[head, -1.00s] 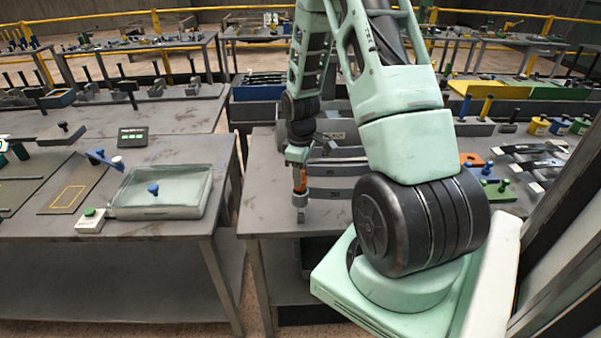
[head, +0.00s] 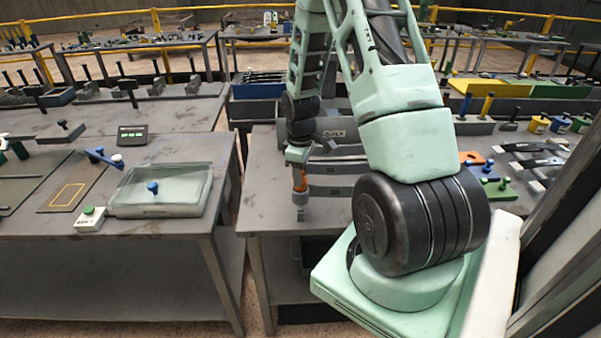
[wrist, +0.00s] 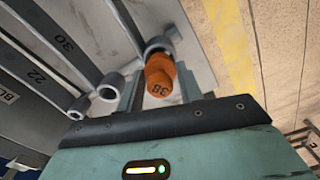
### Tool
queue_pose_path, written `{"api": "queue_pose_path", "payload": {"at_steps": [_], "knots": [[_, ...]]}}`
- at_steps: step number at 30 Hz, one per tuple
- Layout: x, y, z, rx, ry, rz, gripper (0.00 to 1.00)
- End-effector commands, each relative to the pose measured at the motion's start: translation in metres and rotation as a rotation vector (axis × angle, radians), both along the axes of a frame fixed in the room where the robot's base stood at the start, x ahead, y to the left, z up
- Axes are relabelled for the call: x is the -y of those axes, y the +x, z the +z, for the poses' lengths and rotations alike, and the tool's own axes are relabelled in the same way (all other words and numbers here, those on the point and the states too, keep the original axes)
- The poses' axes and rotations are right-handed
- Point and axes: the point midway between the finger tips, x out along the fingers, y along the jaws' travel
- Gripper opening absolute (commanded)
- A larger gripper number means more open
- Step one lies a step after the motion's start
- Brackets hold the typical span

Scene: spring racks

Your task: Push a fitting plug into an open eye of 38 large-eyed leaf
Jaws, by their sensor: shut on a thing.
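An orange plug (wrist: 160,75) marked 38 sits between the two fingers of my gripper (wrist: 161,82) in the wrist view; the fingers are shut on it. That leaf's own number is not visible.
Beside it in the wrist view are leaves marked 30 (wrist: 62,42) and 22 (wrist: 38,77), with open eyes. In the head view, a grey rack (head: 340,167) stands right of my gripper. A lidded glass tray (head: 160,190) is on the left table, across a gap.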

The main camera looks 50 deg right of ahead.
Motion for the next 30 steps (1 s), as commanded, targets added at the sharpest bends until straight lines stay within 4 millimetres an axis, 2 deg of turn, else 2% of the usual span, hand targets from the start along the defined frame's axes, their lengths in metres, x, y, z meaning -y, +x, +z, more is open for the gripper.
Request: {"api": "queue_pose_path", "payload": {"at_steps": [30], "knots": [[0.0, 0.0, -0.02, 0.0, 0.001, 0.0, 0.2]]}}
